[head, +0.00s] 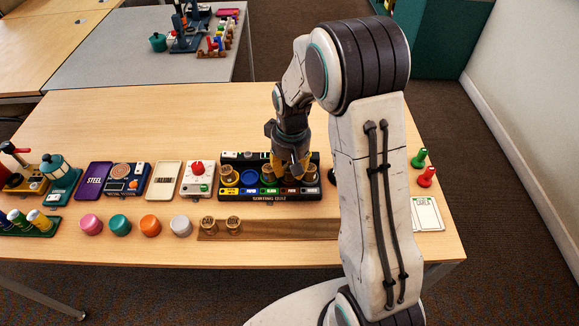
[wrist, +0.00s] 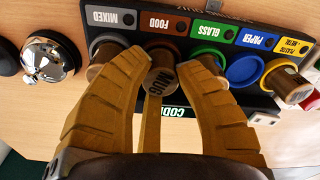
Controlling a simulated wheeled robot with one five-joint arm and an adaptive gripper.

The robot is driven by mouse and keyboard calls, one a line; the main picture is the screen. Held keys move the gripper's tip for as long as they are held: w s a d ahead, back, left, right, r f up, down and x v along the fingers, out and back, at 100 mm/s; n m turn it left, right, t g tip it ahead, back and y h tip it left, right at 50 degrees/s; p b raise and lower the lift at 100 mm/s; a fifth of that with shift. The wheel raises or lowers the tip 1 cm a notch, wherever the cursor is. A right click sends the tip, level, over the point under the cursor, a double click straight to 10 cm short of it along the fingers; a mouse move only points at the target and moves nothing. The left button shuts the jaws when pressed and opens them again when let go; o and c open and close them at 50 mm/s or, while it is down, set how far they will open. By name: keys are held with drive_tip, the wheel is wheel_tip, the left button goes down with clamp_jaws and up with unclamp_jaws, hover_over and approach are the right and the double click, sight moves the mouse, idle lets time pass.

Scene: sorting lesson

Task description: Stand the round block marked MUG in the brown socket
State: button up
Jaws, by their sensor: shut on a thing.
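The round wooden block marked MUG (wrist: 161,82) is between the yellow-brown fingers of my gripper (wrist: 165,65) in the wrist view. My gripper is shut on it. The block is at the brown socket (wrist: 160,45), below the FOOD label; I cannot tell whether its base is seated or slightly above. In the head view my gripper (head: 291,165) is over the right half of the dark sorting tray (head: 265,197), and its fingers hide much of the block there.
Round blocks stand in the grey, green and yellow sockets; the blue socket (wrist: 245,70) is empty. A silver bell (wrist: 48,58) is left of the tray in the wrist view. A wooden strip (head: 290,230) with two round blocks lies in front of the tray.

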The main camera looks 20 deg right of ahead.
drive_tip(key=shift+f, duration=0.2)
drive_tip(key=o, duration=0.5)
drive_tip(key=shift+o, duration=0.2)
drive_tip(key=shift+r, duration=0.15)
wheel_tip(320, 180, up, 11)
drive_tip(key=p, duration=0.8)
drive_tip(key=shift+s, duration=0.4)
wheel_tip(320, 180, up, 6)
drive_tip(key=p, duration=0.4)
drive_tip(key=shift+p, duration=0.3)
idle(0.5)
